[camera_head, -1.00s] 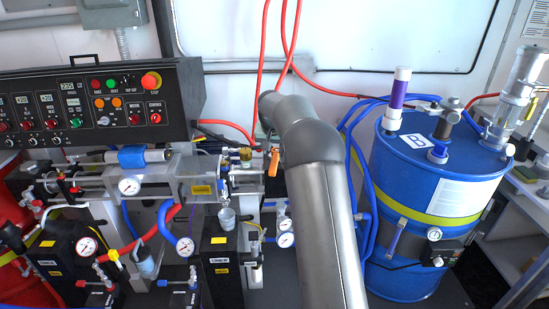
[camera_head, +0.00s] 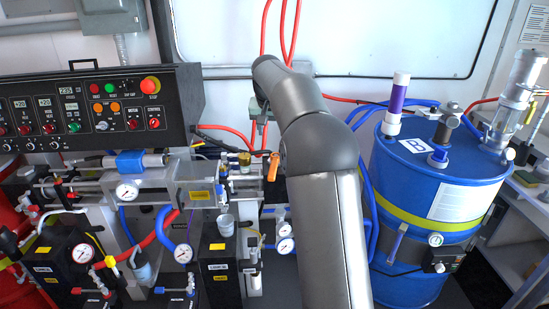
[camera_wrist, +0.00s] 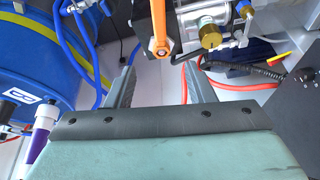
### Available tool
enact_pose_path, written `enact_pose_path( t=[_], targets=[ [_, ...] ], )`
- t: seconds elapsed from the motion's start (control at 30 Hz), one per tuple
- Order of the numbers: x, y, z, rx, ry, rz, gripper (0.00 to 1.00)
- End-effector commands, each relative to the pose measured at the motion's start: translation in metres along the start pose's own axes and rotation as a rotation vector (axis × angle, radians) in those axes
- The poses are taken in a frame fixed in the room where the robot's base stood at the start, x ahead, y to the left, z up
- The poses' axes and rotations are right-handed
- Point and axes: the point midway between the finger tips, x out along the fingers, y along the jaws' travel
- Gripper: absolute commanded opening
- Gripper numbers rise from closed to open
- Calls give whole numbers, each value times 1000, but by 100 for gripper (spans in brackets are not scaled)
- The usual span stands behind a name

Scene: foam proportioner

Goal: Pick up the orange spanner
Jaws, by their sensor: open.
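The orange spanner (camera_head: 273,167) hangs upright at the right end of the metal pump assembly, just left of my arm in the head view. In the wrist view, the orange spanner (camera_wrist: 158,28) is at the top middle, with its rounded lower end around or against a hex nut. My gripper (camera_wrist: 160,74) is open and empty, its two fingers pointing toward the spanner. The spanner lies beyond the fingertips, roughly in line with the gap between them, and is apart from them. In the head view my arm mostly hides the gripper.
A blue drum (camera_head: 437,185) with hoses stands at right; it also shows at left in the wrist view (camera_wrist: 35,70). A black control panel (camera_head: 95,105) is at left. A brass fitting (camera_wrist: 210,32) sits close right of the spanner. Red and blue hoses run nearby.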

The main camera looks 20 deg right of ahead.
Motion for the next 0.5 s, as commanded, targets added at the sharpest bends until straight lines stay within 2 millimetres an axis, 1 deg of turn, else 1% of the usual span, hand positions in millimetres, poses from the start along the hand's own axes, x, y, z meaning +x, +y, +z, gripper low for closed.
enact_pose_path(
  t=[0.27,0.37,0.47,0.5],
  targets=[
    [0,-4,-5,10,-4,10,49],
    [8,-4,-4,11,-5,11,49],
    [25,-3,-4,11,-7,12,49],
    [33,-3,-4,10,-8,12,49]
  ],
)
